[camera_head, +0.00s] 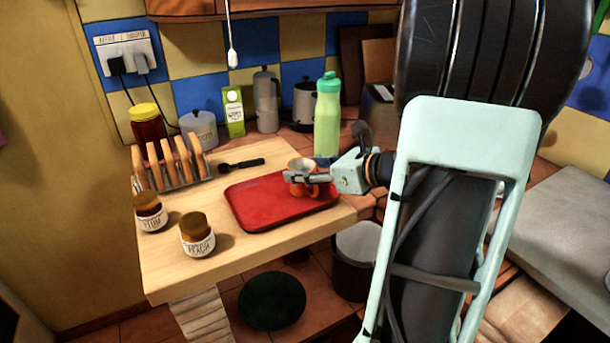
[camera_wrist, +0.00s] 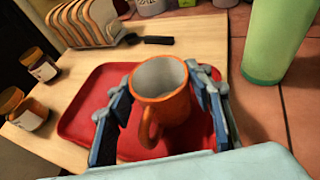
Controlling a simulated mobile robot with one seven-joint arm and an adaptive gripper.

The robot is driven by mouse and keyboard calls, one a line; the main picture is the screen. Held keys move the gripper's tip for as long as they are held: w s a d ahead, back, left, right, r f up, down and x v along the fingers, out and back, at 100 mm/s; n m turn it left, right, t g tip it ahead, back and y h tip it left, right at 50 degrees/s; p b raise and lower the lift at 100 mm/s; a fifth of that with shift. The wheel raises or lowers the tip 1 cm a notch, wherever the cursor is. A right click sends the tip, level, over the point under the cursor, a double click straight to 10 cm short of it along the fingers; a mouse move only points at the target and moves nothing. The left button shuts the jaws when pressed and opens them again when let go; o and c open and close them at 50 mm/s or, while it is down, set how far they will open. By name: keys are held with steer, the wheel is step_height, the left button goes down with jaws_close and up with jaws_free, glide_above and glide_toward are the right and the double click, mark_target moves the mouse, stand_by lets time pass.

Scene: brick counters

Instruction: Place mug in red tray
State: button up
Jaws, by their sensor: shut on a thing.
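The orange mug (camera_wrist: 165,106), white inside, is upright between the fingers of my gripper (camera_wrist: 163,88) in the wrist view, with its handle towards the camera. My gripper is shut on it. In the head view the mug (camera_head: 301,178) and my gripper (camera_head: 305,178) are over the right part of the red tray (camera_head: 262,205). The red tray lies flat on the wooden counter and also shows in the wrist view (camera_wrist: 78,120). I cannot tell whether the mug's base touches the tray.
A green bottle (camera_head: 327,115) stands just behind the tray. A toast rack (camera_head: 172,165), a black spoon-like utensil (camera_head: 240,165) and two labelled jars (camera_head: 197,237) (camera_head: 150,213) are left of it. A carton, kettle and pots line the back wall.

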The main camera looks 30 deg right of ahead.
steer(key=shift+f, duration=0.15)
steer(key=o, duration=1.3)
steer(key=shift+c, duration=0.2)
steer(key=shift+r, duration=0.3)
steer(key=p+v, duration=0.2)
steer(key=v, duration=1)
steer(key=shift+f, duration=0.2)
